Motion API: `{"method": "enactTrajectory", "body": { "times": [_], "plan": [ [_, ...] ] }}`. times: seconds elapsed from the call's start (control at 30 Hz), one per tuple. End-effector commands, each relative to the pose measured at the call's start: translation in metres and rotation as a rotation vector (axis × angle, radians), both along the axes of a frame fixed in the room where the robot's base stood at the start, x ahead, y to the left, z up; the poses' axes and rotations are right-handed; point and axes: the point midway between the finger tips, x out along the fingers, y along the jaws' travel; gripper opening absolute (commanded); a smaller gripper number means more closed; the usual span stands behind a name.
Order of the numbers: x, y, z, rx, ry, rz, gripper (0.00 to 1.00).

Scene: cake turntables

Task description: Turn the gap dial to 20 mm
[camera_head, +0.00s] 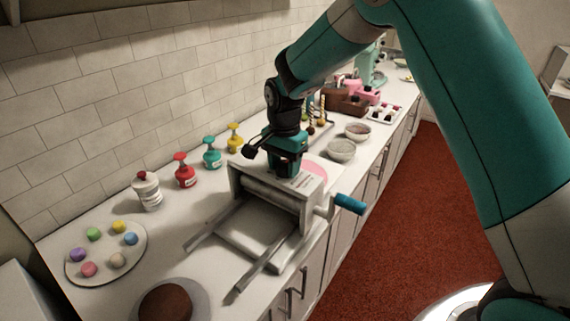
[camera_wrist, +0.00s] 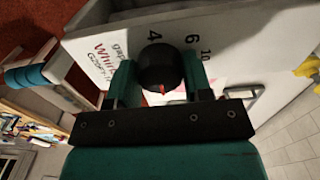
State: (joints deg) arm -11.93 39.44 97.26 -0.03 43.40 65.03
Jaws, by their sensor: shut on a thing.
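The gap dial is a round black knob (camera_wrist: 160,66) on the white top face of the roller machine (camera_wrist: 236,40). A small red mark shows on the knob's lower side in the wrist view, towards my gripper's body. The printed numbers 4, 6 and 10 show beyond the knob; any other numbers are hidden, so I cannot read the setting. My gripper (camera_wrist: 159,80) is shut on the knob, one teal finger on each side. In the head view my gripper (camera_head: 285,172) points down onto the machine (camera_head: 262,190) and hides the knob.
The machine's blue crank handle (camera_head: 350,204) sticks out at its right. Coloured bottles, such as a red one (camera_head: 184,171), stand along the tiled wall. A plate of coloured balls (camera_head: 104,254) and a brown cake (camera_head: 166,302) are in front. Bowls (camera_head: 342,150) stand behind.

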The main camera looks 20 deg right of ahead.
Motion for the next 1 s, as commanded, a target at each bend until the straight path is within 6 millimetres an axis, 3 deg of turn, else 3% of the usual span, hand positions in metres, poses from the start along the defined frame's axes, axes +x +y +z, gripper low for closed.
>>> {"method": "enactTrajectory", "body": {
  "times": [0.47, 0.5, 0.6, 1.0],
  "plan": [
    [0.0045, -0.0008, 0.0040, 0.001, -0.017, -0.021, 0.22],
    [0.0045, -0.0008, 0.0040, 0.001, -0.017, -0.021, 0.48],
    [0.0037, -0.0006, 0.0034, 0.001, -0.014, -0.020, 0.71],
    [0.0020, 0.0006, 0.0084, 0.001, -0.008, -0.016, 0.72]
  ]
}}
